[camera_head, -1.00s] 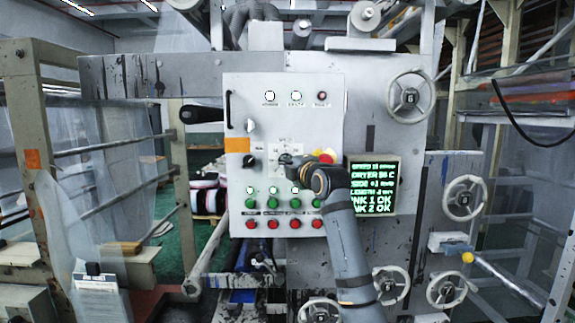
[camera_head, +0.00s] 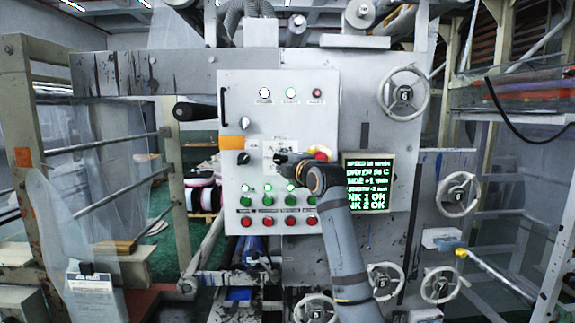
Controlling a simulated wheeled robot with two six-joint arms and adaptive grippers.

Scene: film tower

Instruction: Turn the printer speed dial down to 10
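The printer's control panel (camera_head: 235,105) is a light grey box in the middle of the head view. My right gripper (camera_head: 284,160) is at the panel's centre, over the white dial plate (camera_head: 270,147). The speed dial itself is hidden behind or between its fingers. The fingers are dark and small here, so I cannot tell whether they are closed on the dial. The green-text display (camera_head: 369,183) right of the panel has a top line reading SPEED with a blurred number that looks like 10. My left gripper is not in view.
A black selector knob (camera_head: 242,157) sits left of the dial plate. A red and yellow emergency button (camera_head: 320,153) is just right of my gripper. Green buttons (camera_head: 245,200) and red buttons (camera_head: 246,222) line the panel below. Handwheels (camera_head: 404,95) stand to the right.

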